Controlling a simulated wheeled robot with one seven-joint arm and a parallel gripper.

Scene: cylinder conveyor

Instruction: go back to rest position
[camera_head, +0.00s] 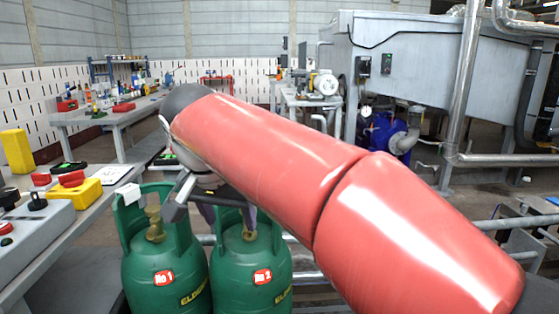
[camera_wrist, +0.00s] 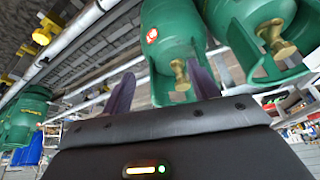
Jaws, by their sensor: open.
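Two green gas cylinders stand side by side in the head view, No 1 (camera_head: 166,268) on the left and No 2 (camera_head: 252,275) on the right. Each has a collar handle and a brass valve. My gripper (camera_wrist: 163,92) is open, its two dark purple fingers apart. In the head view it is partly hidden behind my red arm, with the fingers just above and behind the cylinders' collars. In the wrist view one cylinder (camera_wrist: 168,48) with its brass valve appears between and beyond the fingers. A second cylinder (camera_wrist: 255,18) is to its right. Nothing is visibly held.
A workbench (camera_head: 60,225) with a yellow-and-red button box (camera_head: 75,192) and a grey control box (camera_head: 38,235) runs along the left. Metal rails (camera_head: 490,226) show at right. More green cylinders (camera_wrist: 22,118) stand at left in the wrist view. A large metal machine (camera_head: 420,75) stands behind.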

